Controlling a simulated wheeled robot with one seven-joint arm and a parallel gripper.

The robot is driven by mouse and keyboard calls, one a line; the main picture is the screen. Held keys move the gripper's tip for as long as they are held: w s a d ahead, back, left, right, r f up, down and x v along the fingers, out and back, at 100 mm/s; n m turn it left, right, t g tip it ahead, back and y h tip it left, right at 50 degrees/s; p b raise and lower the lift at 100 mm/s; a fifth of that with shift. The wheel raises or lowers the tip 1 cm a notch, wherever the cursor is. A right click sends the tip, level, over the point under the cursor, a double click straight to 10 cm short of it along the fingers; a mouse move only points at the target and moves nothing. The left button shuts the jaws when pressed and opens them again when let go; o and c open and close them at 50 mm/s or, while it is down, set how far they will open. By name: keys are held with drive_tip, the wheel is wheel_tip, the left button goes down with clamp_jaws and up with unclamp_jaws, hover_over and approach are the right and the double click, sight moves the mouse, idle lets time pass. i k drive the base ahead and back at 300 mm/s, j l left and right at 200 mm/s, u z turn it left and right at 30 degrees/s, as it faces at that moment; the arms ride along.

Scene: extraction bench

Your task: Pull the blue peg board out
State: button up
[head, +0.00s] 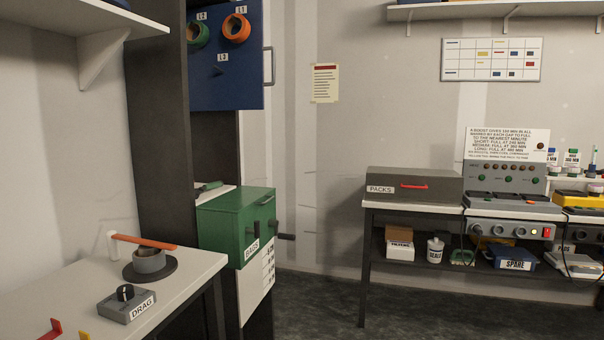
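The blue peg board (233,85) hangs upright at the upper left, beside a tall dark panel. A green ring (198,35) hangs by its label L2 and an orange ring (236,28) hangs by its label L1. The label L3 (222,57) sits lower, with no ring seen by it. A grey vertical bar handle (268,66) is on the board's right edge, and nothing touches it. The board's top is cut off by the picture. My gripper is not in view.
A green BAGS cabinet (222,222) with dark handles stands below the board. A white bench with a DRAG box (127,303) and a round grey pot (149,262) is at lower left. A bench with a PACKS box (413,186) stands right. Floor between is clear.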

sight(224, 74)
drive_tip(key=i+l+u, duration=0.1)
drive_tip(key=i, duration=0.55)
drive_tip(key=i+l, duration=0.1)
drive_tip(key=i, duration=0.55)
drive_tip(key=u, duration=0.05)
